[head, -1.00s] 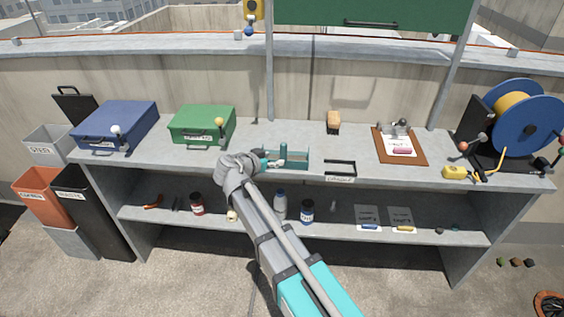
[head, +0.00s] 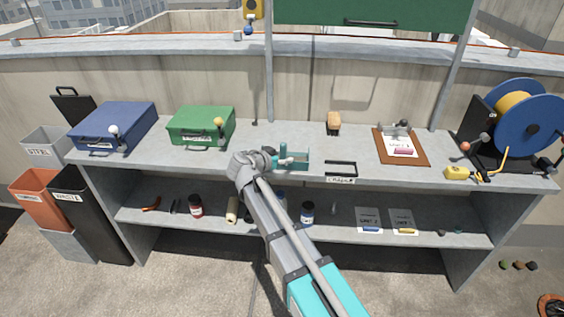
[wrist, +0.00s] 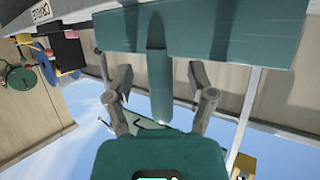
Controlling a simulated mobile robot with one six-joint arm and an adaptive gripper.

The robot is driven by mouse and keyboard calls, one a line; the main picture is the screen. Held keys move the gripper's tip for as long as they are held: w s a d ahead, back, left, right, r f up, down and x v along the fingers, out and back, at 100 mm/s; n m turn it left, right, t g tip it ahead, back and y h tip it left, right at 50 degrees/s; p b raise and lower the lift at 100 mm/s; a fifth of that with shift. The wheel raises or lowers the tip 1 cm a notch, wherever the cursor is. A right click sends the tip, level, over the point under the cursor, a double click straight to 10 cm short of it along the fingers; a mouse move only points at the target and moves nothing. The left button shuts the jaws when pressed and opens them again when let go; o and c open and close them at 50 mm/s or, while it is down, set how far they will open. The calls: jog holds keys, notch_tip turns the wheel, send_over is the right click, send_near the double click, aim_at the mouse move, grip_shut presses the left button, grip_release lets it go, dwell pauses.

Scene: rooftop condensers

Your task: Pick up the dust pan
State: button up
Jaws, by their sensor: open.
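The teal dust pan (head: 300,159) stands on the worktop near its front edge, left of the middle, with its post-like handle (head: 283,151) upright. My gripper (head: 277,161) is beside the handle on its left, partly hidden by my wrist. In the wrist view the pan's wide body (wrist: 225,35) fills the top, and its handle (wrist: 158,75) runs down the middle. My gripper's fingers (wrist: 163,88) are open, one on each side of the handle, with gaps showing between them and it.
A black tray (head: 341,168) lies just right of the pan. A green box (head: 201,124) and blue box (head: 112,127) stand left. A brush (head: 334,123), clipboard (head: 419,152) and blue reel (head: 532,112) are behind and right. Several containers sit on the lower shelf.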

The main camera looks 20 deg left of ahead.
jog(key=shift+w+d+f, duration=0.15)
jog(key=shift+w+f, duration=0.05)
jog(key=shift+w, duration=0.25)
grip_shut()
dwell(0.4)
